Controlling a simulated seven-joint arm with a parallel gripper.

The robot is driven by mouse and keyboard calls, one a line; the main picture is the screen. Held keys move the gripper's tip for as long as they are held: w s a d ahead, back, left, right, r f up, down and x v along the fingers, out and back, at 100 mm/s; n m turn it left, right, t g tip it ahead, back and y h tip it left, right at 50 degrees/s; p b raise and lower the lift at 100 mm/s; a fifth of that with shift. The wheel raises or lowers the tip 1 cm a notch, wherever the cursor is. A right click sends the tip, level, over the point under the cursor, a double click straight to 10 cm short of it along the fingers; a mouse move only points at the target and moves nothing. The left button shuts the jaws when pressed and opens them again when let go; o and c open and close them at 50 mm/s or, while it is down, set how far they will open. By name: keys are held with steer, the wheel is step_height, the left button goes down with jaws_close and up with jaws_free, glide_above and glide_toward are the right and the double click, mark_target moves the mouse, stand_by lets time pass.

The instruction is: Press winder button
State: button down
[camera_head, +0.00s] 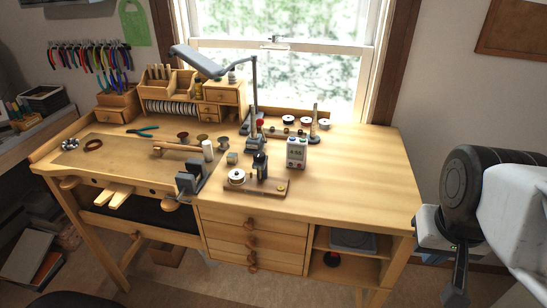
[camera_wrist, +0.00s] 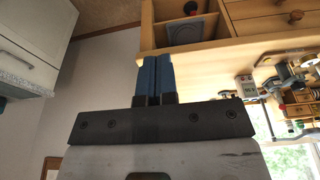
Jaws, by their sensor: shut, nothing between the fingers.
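What looks like the winder (camera_head: 270,187) is a low wooden base with a pale spool and a dark upright part, near the bench's front middle. I cannot make out its button at this size. A white box with small displays (camera_head: 297,152) stands behind it to the right; it also shows in the wrist view (camera_wrist: 247,90). My gripper (camera_head: 455,297) is off the bench's right side, far from the winder, fingers pointing down. In the wrist view my gripper (camera_wrist: 155,60) has its blue fingers together, with nothing between them.
The wooden bench (camera_head: 365,170) has a clear right half. A dark lamp (camera_head: 255,85) rises behind the winder, and a dark vise-like block (camera_head: 190,178) stands left of it. Several spools (camera_head: 305,121) sit at the back. A shelf organizer (camera_head: 220,97) is at back left.

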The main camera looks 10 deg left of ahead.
steer(key=shift+w+r, duration=0.1)
steer(key=shift+w, duration=0.1)
stand_by(0.5)
steer(key=n+g, duration=0.3)
steer(key=n, duration=1.5)
glide_above(282, 188)
steer(key=shift+f, duration=0.45)
steer(key=shift+f, duration=0.15)
step_height(282, 188, down, 14)
steer(key=shift+r, duration=0.15)
